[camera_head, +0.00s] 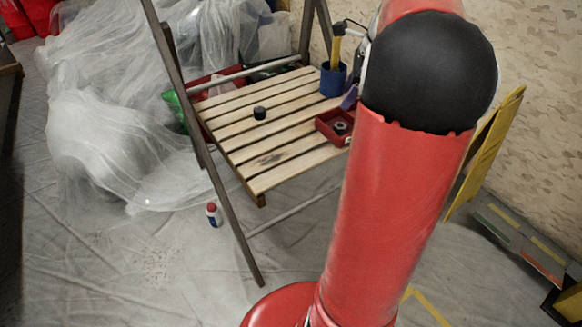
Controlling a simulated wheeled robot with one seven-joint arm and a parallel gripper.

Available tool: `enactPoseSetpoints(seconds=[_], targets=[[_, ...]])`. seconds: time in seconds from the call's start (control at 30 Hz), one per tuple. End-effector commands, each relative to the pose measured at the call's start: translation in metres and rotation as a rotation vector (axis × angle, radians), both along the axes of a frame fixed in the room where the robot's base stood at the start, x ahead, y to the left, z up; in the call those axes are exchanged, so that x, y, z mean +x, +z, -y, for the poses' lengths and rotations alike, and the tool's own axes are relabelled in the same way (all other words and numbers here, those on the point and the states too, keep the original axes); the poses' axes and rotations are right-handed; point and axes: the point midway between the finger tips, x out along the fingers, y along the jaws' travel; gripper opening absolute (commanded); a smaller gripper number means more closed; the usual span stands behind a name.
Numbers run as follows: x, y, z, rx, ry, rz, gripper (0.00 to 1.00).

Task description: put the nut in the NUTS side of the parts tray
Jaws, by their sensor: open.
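A small dark round piece, which looks like the nut (259,113), lies alone on the slatted wooden table. It is too small to make out a hole or thread. The red parts tray (324,133) sits at the table's right edge, partly hidden by my red arm. A dark round part (340,128) lies in the tray. Any NUTS label or divider cannot be read from here. My gripper cannot be made out; my arm's large black joint and red link fill the right of the view.
A blue cup (333,80) holding a yellow-handled tool stands at the table's back right, with a purple item (350,97) beside it. Clear plastic sheeting (120,110) bunches at left. A small bottle (214,214) stands on the floor. The table's middle slats are mostly clear.

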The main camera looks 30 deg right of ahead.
Motion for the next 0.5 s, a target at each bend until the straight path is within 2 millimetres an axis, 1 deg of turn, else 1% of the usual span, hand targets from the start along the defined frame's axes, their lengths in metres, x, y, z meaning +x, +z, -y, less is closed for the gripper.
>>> enactPoseSetpoints(seconds=[0.03, 0.07, 0.1, 0.13, 0.17, 0.2, 0.27, 0.3, 0.33, 0.4, 0.5], targets=[[-0.002, 0.010, -0.035, -0.066, 0.144, 0.022, 0.50], [-0.005, 0.014, -0.055, -0.111, 0.242, 0.038, 0.50], [-0.012, 0.017, -0.082, -0.176, 0.385, 0.057, 0.50], [-0.018, 0.019, -0.101, -0.225, 0.494, 0.072, 0.50], [-0.026, 0.020, -0.120, -0.275, 0.605, 0.088, 0.50], [-0.037, 0.021, -0.144, -0.341, 0.753, 0.109, 0.50], [-0.055, 0.020, -0.175, -0.441, 0.973, 0.143, 0.50], [-0.069, 0.017, -0.194, -0.508, 1.120, 0.165, 0.50], [-0.079, 0.015, -0.207, -0.557, 1.228, 0.180, 0.50], [-0.103, 0.007, -0.231, -0.667, 1.462, 0.217, 0.50], [-0.131, -0.006, -0.254, -0.803, 1.741, 0.261, 0.50]])
